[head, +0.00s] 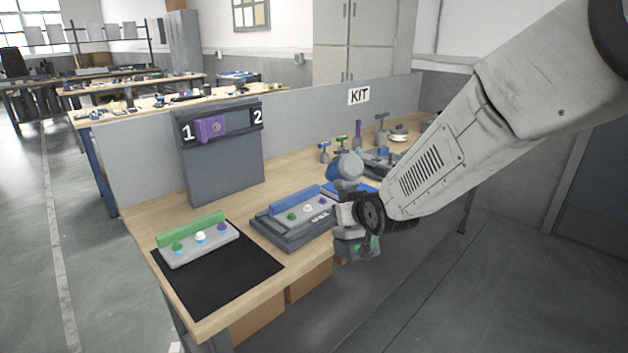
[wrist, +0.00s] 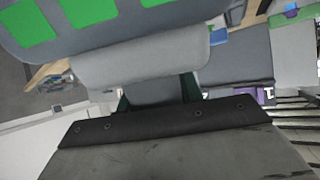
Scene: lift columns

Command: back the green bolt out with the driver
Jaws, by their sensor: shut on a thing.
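My gripper (head: 352,236) is over the bench's front edge, right of the dark tray. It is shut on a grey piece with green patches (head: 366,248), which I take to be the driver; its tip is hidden. In the wrist view its grey body with green patches (wrist: 110,12) is close to the camera, above my fingers (wrist: 158,92). One green bolt (head: 178,246) stands in the green-backed block (head: 200,251) on the black mat. Another green bolt (head: 292,216) is in the blue-backed block on the dark tray (head: 283,240). My gripper is apart from both bolts.
White and purple bolts stand beside each green one. A grey panel (head: 226,170) marked 1 and 2 carries a purple slider (head: 211,129). Several T-handled tools (head: 341,143) stand at the back near the KIT sign (head: 359,96). The black mat (head: 220,290) has bare room in front.

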